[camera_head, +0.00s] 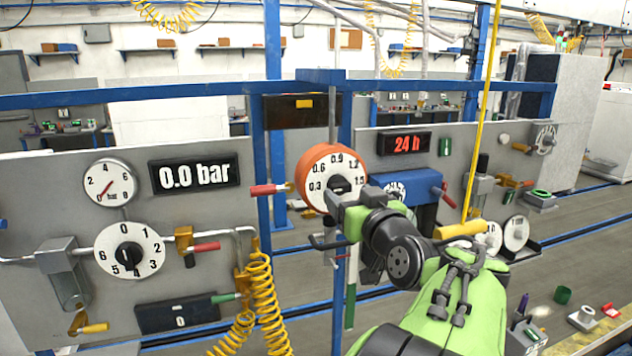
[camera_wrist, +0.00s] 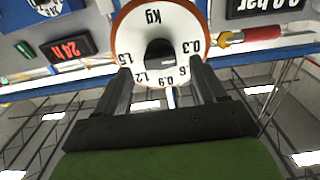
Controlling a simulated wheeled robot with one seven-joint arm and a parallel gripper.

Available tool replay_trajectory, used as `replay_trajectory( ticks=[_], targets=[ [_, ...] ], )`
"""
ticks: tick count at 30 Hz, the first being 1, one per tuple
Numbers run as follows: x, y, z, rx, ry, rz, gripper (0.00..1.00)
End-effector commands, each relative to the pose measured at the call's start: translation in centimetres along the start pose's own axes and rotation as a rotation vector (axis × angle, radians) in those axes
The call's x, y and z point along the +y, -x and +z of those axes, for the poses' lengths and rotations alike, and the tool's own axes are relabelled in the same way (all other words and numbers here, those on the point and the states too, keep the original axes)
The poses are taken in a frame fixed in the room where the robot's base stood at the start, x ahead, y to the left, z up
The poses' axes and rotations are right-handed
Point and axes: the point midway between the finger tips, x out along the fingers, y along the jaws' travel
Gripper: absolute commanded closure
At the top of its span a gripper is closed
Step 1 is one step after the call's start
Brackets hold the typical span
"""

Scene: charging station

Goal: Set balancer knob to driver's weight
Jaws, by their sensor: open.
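The balancer knob is a round dial (camera_head: 323,160) with an orange rim and a white face marked 0.3 to 1.5. It also shows in the wrist view (camera_wrist: 182,28), upside down, marked kg, with a dark centre piece (camera_wrist: 160,50). My gripper (camera_head: 343,190) is in front of the dial's lower right part and hides some of it. In the wrist view my gripper (camera_wrist: 160,82) is open, its two dark fingers apart on either side of the dark centre. I cannot tell whether the fingers touch the dial. I cannot identify the driver or its weight reading.
A red-handled part (camera_head: 268,189) juts out just left of the dial. A blue frame post (camera_head: 276,150) stands behind it. A red 24 h display (camera_head: 405,142) is to the right. The left panel holds a 0.0 bar display (camera_head: 194,175) and a numbered dial (camera_head: 130,232).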

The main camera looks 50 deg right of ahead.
Motion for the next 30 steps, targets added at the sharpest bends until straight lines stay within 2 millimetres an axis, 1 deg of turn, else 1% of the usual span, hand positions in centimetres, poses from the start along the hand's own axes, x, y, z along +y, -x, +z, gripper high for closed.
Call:
replay_trajectory(
  ticks=[1,3,5,8,13,14,24,30],
  targets=[
    [0.0,-0.9,-0.3,-0.003,-0.002,-0.003,0.3],
    [0.0,-1.8,-0.2,-0.002,-0.001,-0.002,0.3],
    [0.0,-2.3,-0.2,-0.002,0.0,-0.001,0.3],
    [-0.1,-2.6,-0.1,0.0,0.0,-0.001,0.3],
    [0.0,-2.6,0.0,-0.001,0.0,-0.001,0.3],
    [0.0,-2.6,0.0,-0.001,0.0,-0.001,0.33],
    [0.0,-2.6,0.0,-0.001,-0.001,0.0,0.85],
    [0.0,-2.6,0.1,-0.001,-0.012,-0.001,0.86]
  ],
)
